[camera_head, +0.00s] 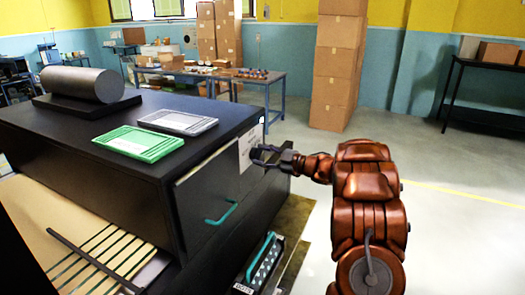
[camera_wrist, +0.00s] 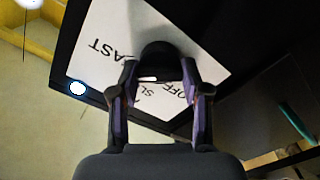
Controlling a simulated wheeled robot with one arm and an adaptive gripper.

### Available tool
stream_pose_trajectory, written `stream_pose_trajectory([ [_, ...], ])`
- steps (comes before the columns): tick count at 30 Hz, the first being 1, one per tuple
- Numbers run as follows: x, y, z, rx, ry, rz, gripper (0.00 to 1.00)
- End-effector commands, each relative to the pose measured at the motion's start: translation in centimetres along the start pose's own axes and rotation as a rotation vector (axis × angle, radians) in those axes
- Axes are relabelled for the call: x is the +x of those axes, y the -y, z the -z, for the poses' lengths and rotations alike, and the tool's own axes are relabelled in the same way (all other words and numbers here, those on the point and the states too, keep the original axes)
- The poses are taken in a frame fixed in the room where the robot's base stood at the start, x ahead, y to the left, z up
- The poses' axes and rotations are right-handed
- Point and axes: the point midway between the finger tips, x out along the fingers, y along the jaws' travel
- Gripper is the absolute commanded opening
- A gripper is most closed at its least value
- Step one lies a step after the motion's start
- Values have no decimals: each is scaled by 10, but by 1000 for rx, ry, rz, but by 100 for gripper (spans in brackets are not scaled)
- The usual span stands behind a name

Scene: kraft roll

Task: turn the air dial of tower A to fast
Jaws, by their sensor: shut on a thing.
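The air dial is a dark round knob (camera_wrist: 168,62) on a white label (camera_wrist: 105,45) fixed to a black panel. The label reads FAST at the left, with OFF and a partly hidden SL word nearer the gripper; the print is upside down in the wrist view. A short white mark on the knob's near side points roughly toward the SL word. My gripper (camera_wrist: 160,78) is shut on the knob, one finger on each side. In the head view my gripper (camera_head: 270,157) meets the label (camera_head: 249,147) at the right end of the black cabinet (camera_head: 222,138); the knob is hidden there.
A teal handle (camera_head: 222,214) is on the front panel below. A grey roll (camera_head: 82,84), a green tray (camera_head: 137,142) and a grey tray (camera_head: 178,121) lie on top. A black box with a teal handle (camera_head: 262,262) stands low beside my arm. Open floor lies right.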

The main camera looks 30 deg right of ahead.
Motion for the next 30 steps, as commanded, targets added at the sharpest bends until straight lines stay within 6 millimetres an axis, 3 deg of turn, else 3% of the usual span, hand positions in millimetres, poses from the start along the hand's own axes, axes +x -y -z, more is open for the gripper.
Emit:
stream_pose_trajectory([
  [12, 0, 0, 0, 166, 1, 0, 12],
  [27, 0, 1, -1, 183, 1, 1, 12],
  [28, 0, 1, -1, 183, 1, 1, 49],
  [30, 0, 1, -1, 183, 1, 1, 56],
])
